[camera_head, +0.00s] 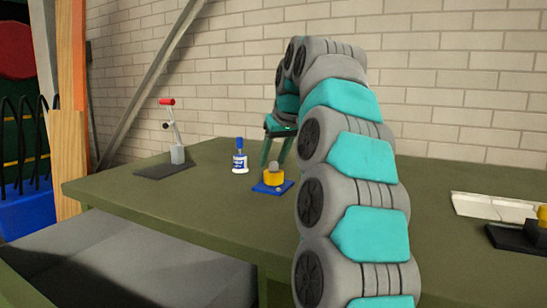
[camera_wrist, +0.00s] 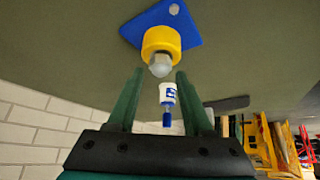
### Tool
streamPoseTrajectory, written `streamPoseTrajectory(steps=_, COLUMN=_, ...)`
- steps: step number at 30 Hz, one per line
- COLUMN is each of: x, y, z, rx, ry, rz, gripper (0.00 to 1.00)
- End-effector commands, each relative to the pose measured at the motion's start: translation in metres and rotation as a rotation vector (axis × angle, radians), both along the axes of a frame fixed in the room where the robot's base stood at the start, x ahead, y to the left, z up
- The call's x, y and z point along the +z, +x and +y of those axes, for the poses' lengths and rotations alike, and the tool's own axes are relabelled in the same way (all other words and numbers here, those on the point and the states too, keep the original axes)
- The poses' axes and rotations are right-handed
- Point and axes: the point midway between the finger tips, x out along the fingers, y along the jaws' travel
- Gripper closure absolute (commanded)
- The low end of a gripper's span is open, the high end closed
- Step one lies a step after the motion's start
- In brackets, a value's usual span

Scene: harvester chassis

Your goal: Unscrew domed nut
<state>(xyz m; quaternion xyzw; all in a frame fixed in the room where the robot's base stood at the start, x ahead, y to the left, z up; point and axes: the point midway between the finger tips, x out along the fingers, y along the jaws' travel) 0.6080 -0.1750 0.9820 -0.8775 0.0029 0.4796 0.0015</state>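The grey domed nut (camera_head: 273,166) sits on top of a yellow cylinder (camera_head: 273,176) on a blue square plate (camera_head: 263,188), which lies on the green table. In the wrist view, which looks upside down, the domed nut (camera_wrist: 160,66) shows at the end of the yellow cylinder (camera_wrist: 162,42). My gripper (camera_head: 276,160) is behind the nut, pointing down. Its two green fingers are spread and empty. In the wrist view my gripper (camera_wrist: 160,72) has its fingertips on either side of the nut in the picture, seemingly apart from it.
A white bottle with a blue top (camera_head: 240,160) stands left of the plate. A red-handled lever (camera_head: 174,135) on a dark base is farther left. A white tray (camera_head: 497,207) and a black block (camera_head: 515,238) lie at the right. A brick wall (camera_head: 440,90) rises behind the table (camera_head: 150,195).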

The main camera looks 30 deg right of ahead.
Motion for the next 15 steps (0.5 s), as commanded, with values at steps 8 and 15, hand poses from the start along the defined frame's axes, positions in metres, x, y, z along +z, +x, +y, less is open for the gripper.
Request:
streamPoseTrajectory(steps=8, x=-0.0027, y=0.0001, z=-0.0005, rx=-0.068, ry=-0.002, rz=0.0, gripper=0.5)
streamPoseTrajectory(steps=15, x=-0.0018, y=0.0011, z=-0.0004, rx=-0.354, ry=-0.003, rz=-0.004, gripper=0.5)
